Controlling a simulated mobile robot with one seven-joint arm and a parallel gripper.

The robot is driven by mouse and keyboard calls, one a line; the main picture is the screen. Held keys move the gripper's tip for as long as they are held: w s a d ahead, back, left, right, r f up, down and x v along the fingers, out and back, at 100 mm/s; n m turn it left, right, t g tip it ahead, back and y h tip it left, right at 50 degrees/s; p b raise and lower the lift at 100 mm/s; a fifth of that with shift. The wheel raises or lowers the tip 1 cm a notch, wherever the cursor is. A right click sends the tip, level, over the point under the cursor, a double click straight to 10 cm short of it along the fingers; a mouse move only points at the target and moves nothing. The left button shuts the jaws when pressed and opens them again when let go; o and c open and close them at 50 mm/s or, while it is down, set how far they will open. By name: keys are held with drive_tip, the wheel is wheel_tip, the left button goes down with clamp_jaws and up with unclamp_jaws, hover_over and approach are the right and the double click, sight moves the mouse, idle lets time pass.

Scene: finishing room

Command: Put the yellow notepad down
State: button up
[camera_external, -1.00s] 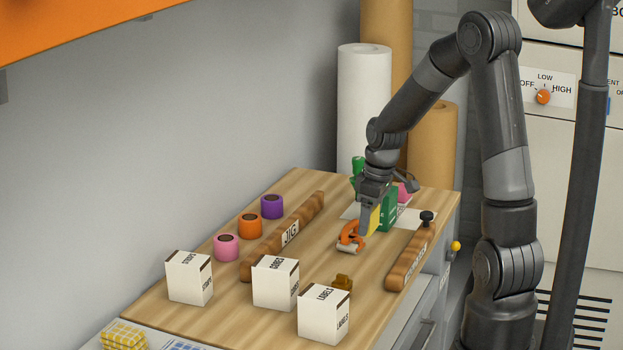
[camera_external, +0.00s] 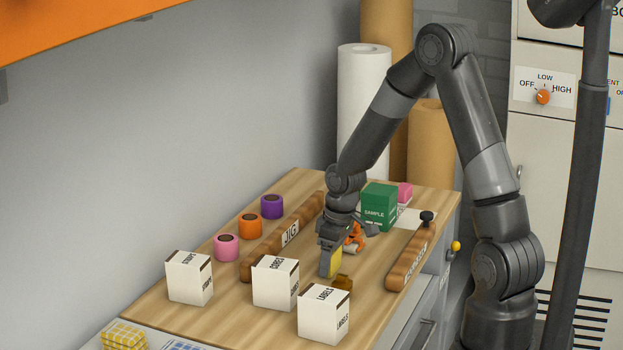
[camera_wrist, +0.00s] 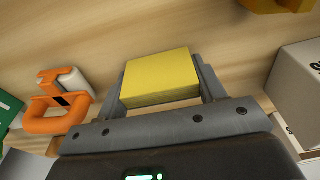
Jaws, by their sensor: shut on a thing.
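The yellow notepad (camera_external: 336,261) is a small thick block between the fingers of my gripper (camera_external: 330,266), over the middle of the wooden worktop (camera_external: 290,290). In the wrist view the notepad (camera_wrist: 160,76) sits between the two grey fingers of my gripper (camera_wrist: 162,84), which are shut on it. Pale wood shows around it. I cannot tell whether its underside touches the worktop.
An orange tape dispenser (camera_external: 357,238) is close behind my gripper, with a green sample box (camera_external: 379,209) farther back. A small brown object (camera_external: 343,283) and white label boxes (camera_external: 275,285) (camera_external: 323,317) stand in front. Wooden jig bars (camera_external: 262,255) (camera_external: 408,258) lie on both sides.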

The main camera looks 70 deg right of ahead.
drive_tip(key=o, duration=1)
drive_tip(key=shift+f, duration=0.1)
wheel_tip(320, 180, up, 12)
drive_tip(key=s, duration=0.2)
drive_tip(key=s+a+r+t+h, duration=0.1)
drive_tip(key=s+a+r, duration=0.2)
drive_tip(key=a+r, duration=0.3)
drive_tip(key=s+a+r+t, duration=0.1)
drive_tip(key=s+a+r, duration=0.3)
drive_tip(key=a+r, duration=0.25)
drive_tip(key=shift+t+y, duration=0.5)
drive_tip(key=shift+t, duration=0.4)
drive_tip(key=s+a+r, duration=0.1)
drive_tip(key=s+a, duration=0.1)
drive_tip(key=s, duration=0.1)
drive_tip(key=s+a+r, duration=0.1)
drive_tip(key=s+a, duration=0.2)
drive_tip(key=s, duration=0.1)
drive_tip(key=s+a+r, duration=0.2)
drive_tip(key=s, duration=0.1)
drive_tip(key=shift+s+a+r, duration=0.1)
drive_tip(key=shift+s+a, duration=0.05)
